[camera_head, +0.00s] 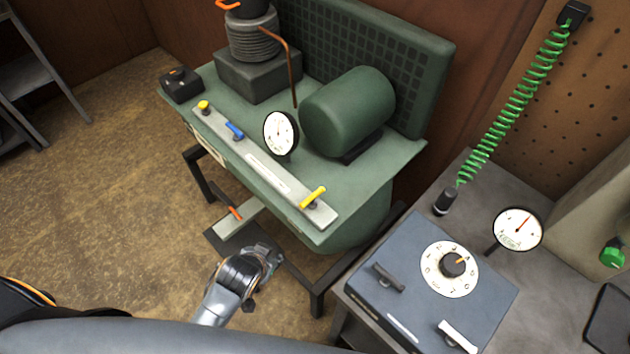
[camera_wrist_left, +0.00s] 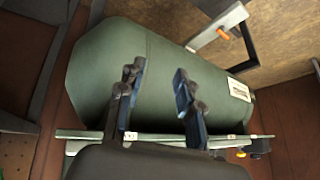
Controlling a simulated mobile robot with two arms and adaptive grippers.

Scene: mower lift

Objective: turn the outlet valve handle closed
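A green compressor bench carries a pale metal strip (camera_head: 265,165) along its front edge. On the strip are a yellow knob (camera_head: 204,105) at the far left, a blue handle (camera_head: 234,130) and a yellow lever handle (camera_head: 313,196) at the right end. No readable label shows which one is the outlet valve handle. My left gripper (camera_head: 268,258) is low in front of the bench, below the strip and apart from the handles. In the left wrist view its two fingers (camera_wrist_left: 159,72) are spread, with nothing between them, before the green tank (camera_wrist_left: 95,75). My right gripper is not seen.
A dial gauge (camera_head: 280,132) stands behind the strip. An orange-tipped pedal or lever (camera_head: 235,213) sits low by the bench legs. At the right a grey control box (camera_head: 430,285) with a dial stands beside another gauge (camera_head: 518,229).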

